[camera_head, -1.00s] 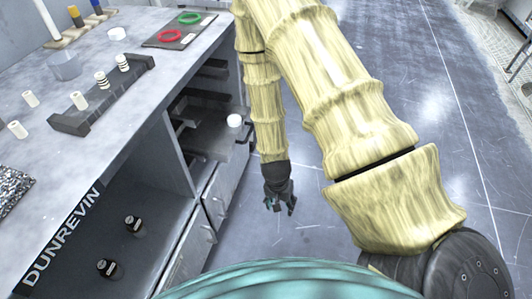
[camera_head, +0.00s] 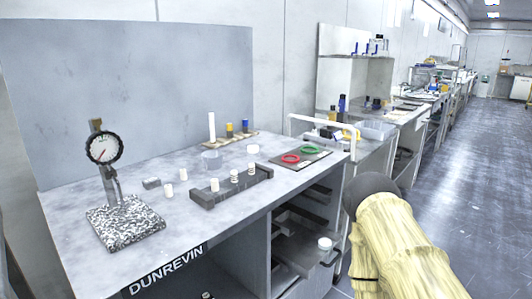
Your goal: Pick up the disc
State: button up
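I cannot tell for certain which thing is the disc. A short white round piece (camera_head: 253,149) lies on the grey workbench (camera_head: 120,270), behind a dark rack. Another white round piece (camera_head: 324,243) sits on an open drawer or shelf below the bench's right end. A red ring (camera_head: 290,158) and a green ring (camera_head: 312,150) lie on a dark mat (camera_head: 325,159) at the bench's right. My arm shows at the lower right, beside the bench. My gripper is out of view.
A dial gauge (camera_head: 104,148) stands on a speckled base (camera_head: 125,222) at the left. A dark rack (camera_head: 232,187) holds white cylinders; loose ones stand nearby. A clear cup (camera_head: 211,160) is behind it. More benches run along the wall. The right-hand floor (camera_head: 460,200) is clear.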

aim_at(253, 149)
jog(key=z, duration=2)
jog(key=i, duration=1.25)
jog(key=u, duration=3.25)
